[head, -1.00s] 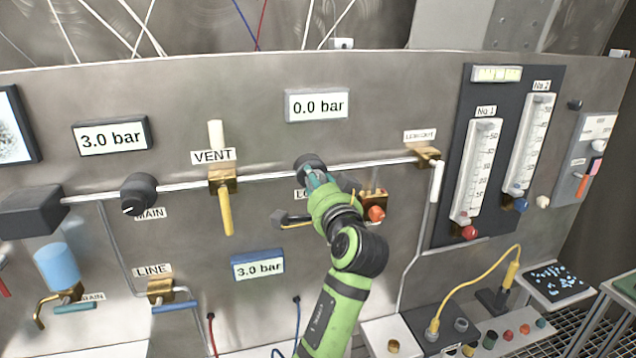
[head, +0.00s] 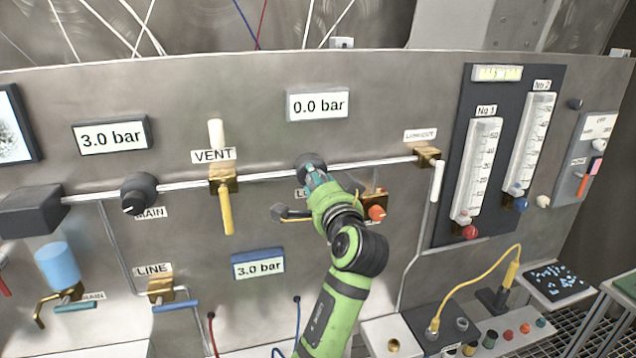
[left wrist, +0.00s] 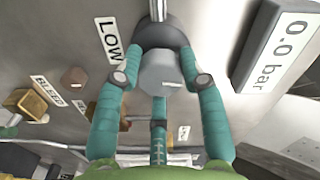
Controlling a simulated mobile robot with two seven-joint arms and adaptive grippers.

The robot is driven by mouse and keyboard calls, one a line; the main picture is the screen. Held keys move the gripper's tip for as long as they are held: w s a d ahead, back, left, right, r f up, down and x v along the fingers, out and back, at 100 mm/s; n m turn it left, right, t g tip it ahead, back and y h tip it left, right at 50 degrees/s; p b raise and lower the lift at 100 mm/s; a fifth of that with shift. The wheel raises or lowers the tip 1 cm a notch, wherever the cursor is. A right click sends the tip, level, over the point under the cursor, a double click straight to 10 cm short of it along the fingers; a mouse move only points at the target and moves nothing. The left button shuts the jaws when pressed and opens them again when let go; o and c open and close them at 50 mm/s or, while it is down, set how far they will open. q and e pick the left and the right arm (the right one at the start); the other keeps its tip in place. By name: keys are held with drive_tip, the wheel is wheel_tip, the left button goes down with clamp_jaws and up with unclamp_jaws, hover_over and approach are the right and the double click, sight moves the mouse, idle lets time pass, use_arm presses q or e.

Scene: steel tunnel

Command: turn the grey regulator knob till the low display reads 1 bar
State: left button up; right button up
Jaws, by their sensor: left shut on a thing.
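The grey regulator knob (left wrist: 160,74), labelled LOW, sits on the pipe in the middle of the panel. In the left wrist view my left gripper (left wrist: 162,85) has its teal fingers closed around the knob's sides. In the head view the left gripper (head: 316,180) covers most of the knob, with only its dark base (head: 309,161) showing above. The low display (head: 318,104) above it reads 0.0 bar, and it also shows in the left wrist view (left wrist: 280,45). My right gripper is in neither view.
Left of the knob are the VENT valve with a yellow handle (head: 226,212) and the dark MAIN knob (head: 138,194). Two other displays (head: 110,136) and (head: 258,265) read 3.0 bar. A red-knobbed brass fitting (head: 376,212) stands close to the right of my arm.

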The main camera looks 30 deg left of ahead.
use_arm(q)
drive_tip(key=m, duration=0.5)
drive_tip(key=shift+r, duration=0.15)
drive_tip(key=m, duration=0.5)
drive_tip(key=shift+m, duration=0.4)
drive_tip(key=m, duration=1)
drive_tip(key=o, duration=1.2)
drive_tip(key=shift+f, duration=0.2)
drive_tip(key=shift+c, duration=0.2)
